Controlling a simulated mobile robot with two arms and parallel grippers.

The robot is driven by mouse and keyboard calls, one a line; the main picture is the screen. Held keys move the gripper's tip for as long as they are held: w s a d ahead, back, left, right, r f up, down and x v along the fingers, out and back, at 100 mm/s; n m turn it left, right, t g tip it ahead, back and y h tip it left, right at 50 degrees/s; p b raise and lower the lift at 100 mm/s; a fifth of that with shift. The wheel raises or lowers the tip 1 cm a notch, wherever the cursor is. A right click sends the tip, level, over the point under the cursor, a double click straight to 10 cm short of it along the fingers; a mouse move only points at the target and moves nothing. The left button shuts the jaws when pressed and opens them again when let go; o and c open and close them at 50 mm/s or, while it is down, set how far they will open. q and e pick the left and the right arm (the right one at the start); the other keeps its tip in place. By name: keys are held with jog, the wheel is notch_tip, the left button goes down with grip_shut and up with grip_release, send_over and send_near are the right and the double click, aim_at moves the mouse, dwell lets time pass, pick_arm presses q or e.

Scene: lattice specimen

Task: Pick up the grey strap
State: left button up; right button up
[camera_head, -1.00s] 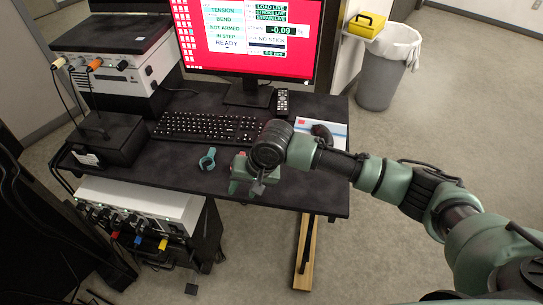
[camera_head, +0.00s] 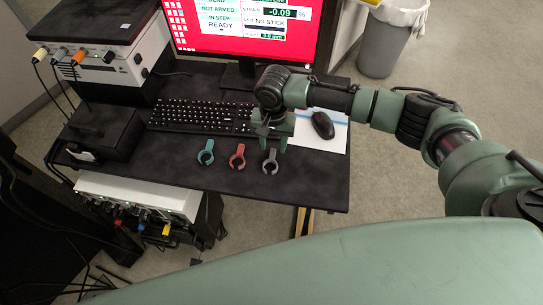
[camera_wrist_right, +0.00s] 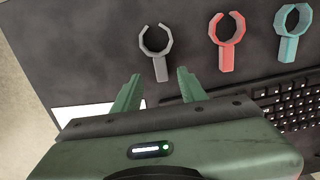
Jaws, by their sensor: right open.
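The grey strap (camera_head: 270,161) is an open ring with a short tail, lying flat on the dark desk (camera_head: 310,185). It is the rightmost of three straps in the head view. In the right wrist view the grey strap (camera_wrist_right: 156,50) lies ahead of the fingers, its tail pointing toward the gap between them. My right gripper (camera_head: 268,142) is over the desk just behind the strap, beside the keyboard. In the wrist view its two fingers (camera_wrist_right: 158,84) are apart with nothing between them. My left gripper is not in view.
A red strap (camera_head: 237,156) and a teal strap (camera_head: 206,153) lie left of the grey one. The keyboard (camera_head: 200,115), a mouse (camera_head: 322,125) on a white pad and the monitor stand are behind. A black box (camera_head: 103,135) is at left. The desk's front right is bare.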

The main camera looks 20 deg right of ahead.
aim_at(273, 152)
jog(key=f, duration=0.3)
jog(key=shift+w+f, duration=0.25)
jog(key=shift+f, duration=0.1)
jog(key=shift+s+r, duration=0.1)
jog(key=shift+c, duration=0.6)
grip_shut()
jog(key=shift+r, duration=0.1)
